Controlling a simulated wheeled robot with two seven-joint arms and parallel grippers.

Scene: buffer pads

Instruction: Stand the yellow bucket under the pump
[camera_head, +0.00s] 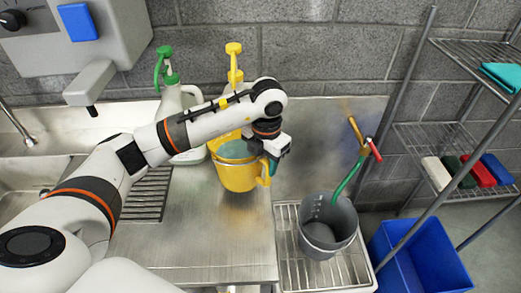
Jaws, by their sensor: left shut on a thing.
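The yellow bucket (237,178) is upright over the steel counter, with a teal-grey interior showing. My left gripper (272,160) is at its right rim, shut on the bucket. I cannot tell if the bucket's base touches the counter. A yellow pump (234,62) stands behind it against the wall, its lower part hidden by my left arm. A green pump (164,66) sits on a pale jug (176,105) to the left, also partly behind my arm. My right gripper is not in view.
A grey bucket (328,226) stands on a draining rack (291,233) at the right, below a tap with a green hose (350,175). A blue bin (420,255) and wire shelves (467,62) are further right. The counter's front (215,245) is clear.

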